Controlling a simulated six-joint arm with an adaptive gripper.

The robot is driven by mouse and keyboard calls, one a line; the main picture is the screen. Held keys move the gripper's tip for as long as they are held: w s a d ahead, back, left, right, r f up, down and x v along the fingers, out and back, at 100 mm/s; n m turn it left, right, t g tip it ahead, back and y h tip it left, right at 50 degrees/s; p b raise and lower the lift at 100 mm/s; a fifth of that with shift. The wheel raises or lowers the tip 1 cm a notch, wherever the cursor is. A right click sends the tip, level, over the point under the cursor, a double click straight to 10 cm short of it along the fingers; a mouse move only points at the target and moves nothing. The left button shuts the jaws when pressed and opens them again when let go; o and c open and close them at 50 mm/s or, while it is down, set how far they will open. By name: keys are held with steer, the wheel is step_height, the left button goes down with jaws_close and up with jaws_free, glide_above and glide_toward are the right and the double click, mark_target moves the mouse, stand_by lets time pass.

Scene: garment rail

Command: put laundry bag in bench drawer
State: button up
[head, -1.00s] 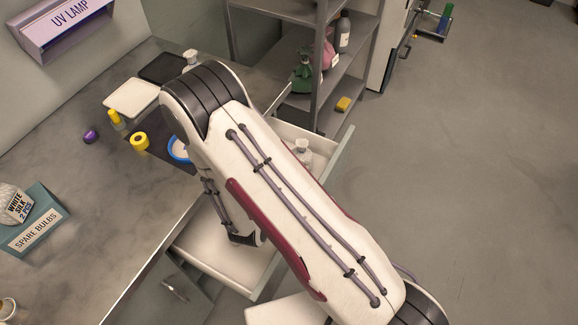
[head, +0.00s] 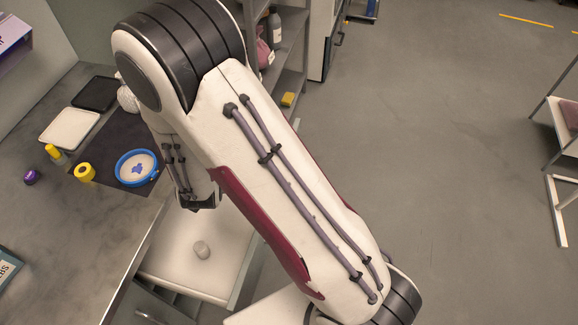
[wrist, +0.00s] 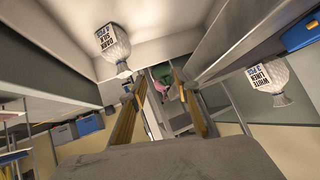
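A second bag (wrist: 273,88), labelled white linen, shows at the right of the wrist view, apart from the fingers. My arm hides part of the drawer area in the head view.
On the bench lie a blue-rimmed dish (head: 136,167), yellow tape (head: 85,172), a purple item (head: 31,176) and a white tray (head: 69,128). A pale ribbed object (head: 128,98) is partly behind my arm. A grey shelf (head: 290,60) stands behind; open floor lies right.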

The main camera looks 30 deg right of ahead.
steer(key=s+a+r+n+g+y, duration=0.1)
steer(key=s+a+r+n+y, duration=0.15)
steer(key=r, duration=0.65)
steer(key=s+a+r+n+y, duration=0.1)
steer(key=s+r+n+y, duration=0.2)
steer(key=r, duration=0.6)
steer(key=s+d+r+g, duration=0.1)
steer(key=s+d+r, duration=0.1)
steer(key=s, duration=0.6)
steer(key=s+d+r+n+g+h, duration=0.1)
steer(key=s+d+r, duration=0.2)
steer(key=s, duration=0.5)
steer(key=s+d+r+n+g+h, duration=0.1)
steer(key=s+d+r, duration=0.2)
steer(key=s, duration=0.5)
steer(key=shift+d, duration=0.6)
